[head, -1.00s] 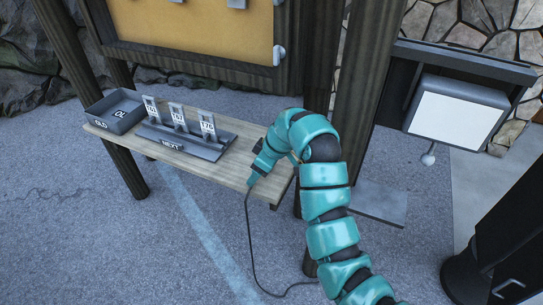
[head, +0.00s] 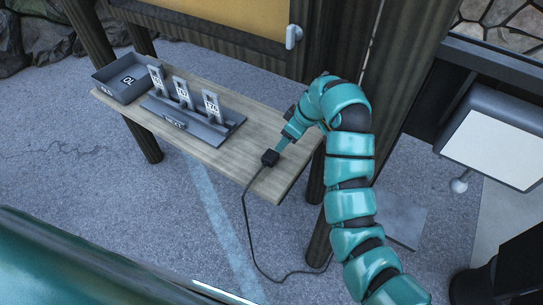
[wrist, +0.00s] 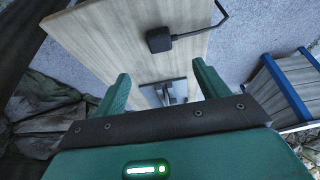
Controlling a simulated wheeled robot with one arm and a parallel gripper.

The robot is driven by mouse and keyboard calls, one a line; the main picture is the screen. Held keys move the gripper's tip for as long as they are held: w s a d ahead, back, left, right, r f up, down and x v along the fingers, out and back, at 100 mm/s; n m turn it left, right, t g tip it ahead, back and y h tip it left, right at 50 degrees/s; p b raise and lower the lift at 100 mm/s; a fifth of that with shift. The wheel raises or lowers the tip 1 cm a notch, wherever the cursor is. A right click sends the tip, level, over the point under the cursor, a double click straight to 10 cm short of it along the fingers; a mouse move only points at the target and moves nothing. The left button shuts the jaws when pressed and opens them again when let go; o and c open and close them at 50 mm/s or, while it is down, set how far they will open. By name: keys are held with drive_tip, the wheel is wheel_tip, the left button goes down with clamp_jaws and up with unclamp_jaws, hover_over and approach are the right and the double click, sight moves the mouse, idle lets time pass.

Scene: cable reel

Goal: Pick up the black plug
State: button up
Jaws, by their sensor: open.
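The black plug (head: 270,158) lies on the wooden shelf (head: 225,158) near its right end, with its cable running off the front edge. My gripper (wrist: 160,85) shows both green fingers spread apart in the wrist view.
A grey rack (head: 192,127) with several upright numbered tags stands mid-shelf. A grey open tray (head: 124,84) is at the shelf's left end. Dark posts (head: 338,130) rise behind the shelf. The black cable (head: 248,225) hangs to the ground. A white panel (head: 490,150) is at right.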

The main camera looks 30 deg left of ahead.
wheel_tip(320, 180, down, 2)
drive_tip(key=b, duration=0.1)
drive_tip(key=p, duration=0.2)
hover_over(272, 156)
drive_tip(key=d, duration=0.3)
drive_tip(key=f, duration=0.6)
drive_tip(key=shift+s+a+f, duration=0.15)
drive_tip(key=shift+a+f, duration=0.05)
drive_tip(key=shift+f, duration=0.1)
drive_tip(key=shift+a+p+x, duration=0.25)
drive_tip(key=shift+p+x, duration=0.45)
drive_tip(key=shift+x, duration=0.55)
drive_tip(key=shift+p+x, duration=0.65)
drive_tip(key=shift+x, duration=0.9)
drive_tip(key=shift+w, duration=0.2)
drive_tip(key=c, duration=1)
drive_tip(key=shift+r, duration=0.1)
